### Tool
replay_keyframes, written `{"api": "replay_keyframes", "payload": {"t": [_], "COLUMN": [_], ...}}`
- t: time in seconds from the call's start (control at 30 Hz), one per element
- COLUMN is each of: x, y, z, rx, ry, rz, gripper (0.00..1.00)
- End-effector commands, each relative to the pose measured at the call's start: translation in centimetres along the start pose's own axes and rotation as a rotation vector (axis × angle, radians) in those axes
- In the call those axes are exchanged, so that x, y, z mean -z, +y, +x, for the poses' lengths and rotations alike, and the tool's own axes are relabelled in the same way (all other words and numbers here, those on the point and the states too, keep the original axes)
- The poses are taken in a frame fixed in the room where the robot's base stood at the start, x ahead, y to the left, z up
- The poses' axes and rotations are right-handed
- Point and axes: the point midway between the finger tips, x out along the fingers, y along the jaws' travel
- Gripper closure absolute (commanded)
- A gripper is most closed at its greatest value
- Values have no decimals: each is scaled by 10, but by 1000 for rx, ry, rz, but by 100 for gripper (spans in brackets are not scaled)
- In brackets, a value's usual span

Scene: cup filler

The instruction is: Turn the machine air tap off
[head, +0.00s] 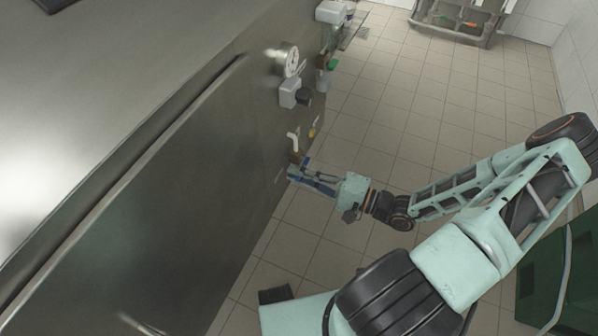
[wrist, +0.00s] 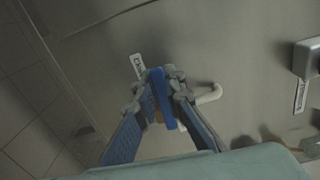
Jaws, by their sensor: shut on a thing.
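My gripper (head: 299,171) is at the steel side panel of the machine, just below a white hooked pipe (head: 292,140) with a brass-coloured fitting (head: 297,156). In the wrist view my gripper (wrist: 166,84) is shut on a blue tap lever (wrist: 161,92), one finger on each side. The white hooked pipe (wrist: 210,95) shows just right of the fingers there. The tap's body is mostly hidden behind the fingers and lever. I cannot tell from the label whether this is the air tap.
A label (wrist: 137,66) sits beside the fingertips. A small yellow part (head: 313,127), a box with a dark knob (head: 290,93), a round gauge (head: 288,59) and a green-topped part (head: 331,64) are farther along the machine. Tiled floor (head: 375,110) beside it is clear.

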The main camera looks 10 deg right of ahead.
Motion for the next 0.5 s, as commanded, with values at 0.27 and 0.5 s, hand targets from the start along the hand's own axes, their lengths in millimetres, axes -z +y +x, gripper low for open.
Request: {"api": "replay_keyframes", "payload": {"t": [0.27, 0.5], "x": [1, 1], "y": [5, 5], "z": [-1, -1], "rx": [-3, -3], "ry": [1, 1], "rz": [-66, -76], "gripper": [100, 100]}}
